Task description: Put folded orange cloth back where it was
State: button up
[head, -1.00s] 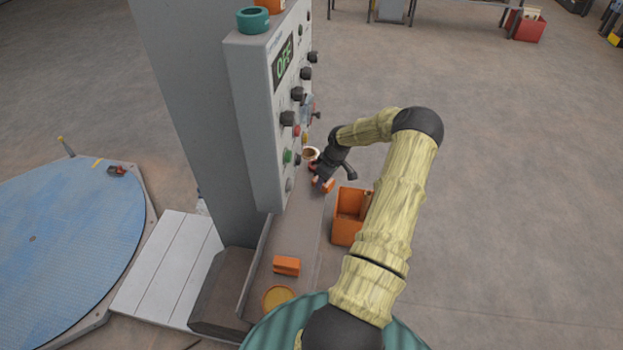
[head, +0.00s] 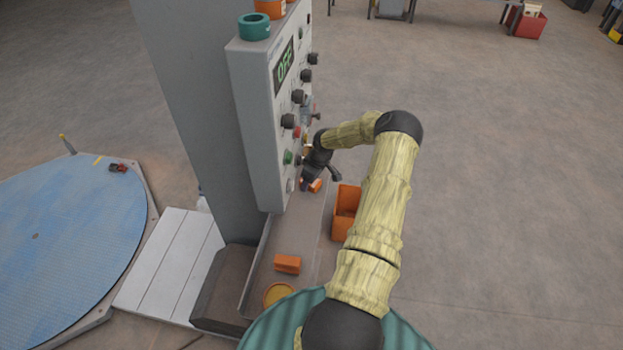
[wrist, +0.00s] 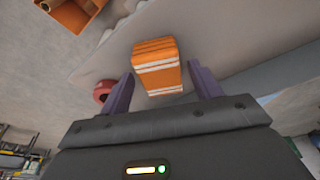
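The folded orange cloth (wrist: 157,67), with white stripes, shows in the wrist view between the two purple fingers of my gripper (wrist: 162,82). A narrow gap shows on each side of it, so my gripper is open around or just above it. In the head view my gripper (head: 306,184) is low over the far part of the grey ledge (head: 301,232), beside the control panel. A bit of orange (head: 316,186) shows at its fingertips; the rest is hidden by the gripper. Whether the cloth touches the ledge is unclear.
The control panel (head: 262,130) with knobs stands close left of my gripper. An orange bin (head: 346,212) is right of the ledge. An orange block (head: 287,264) and a yellow round item (head: 278,294) are on the near ledge. A red ring-shaped item (wrist: 103,90) is beside one finger.

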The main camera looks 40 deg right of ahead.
aim_at(318, 184)
jog(key=shift+r, duration=0.1)
jog(key=b+v, duration=0.2)
jog(key=v, duration=1)
dwell(0.7)
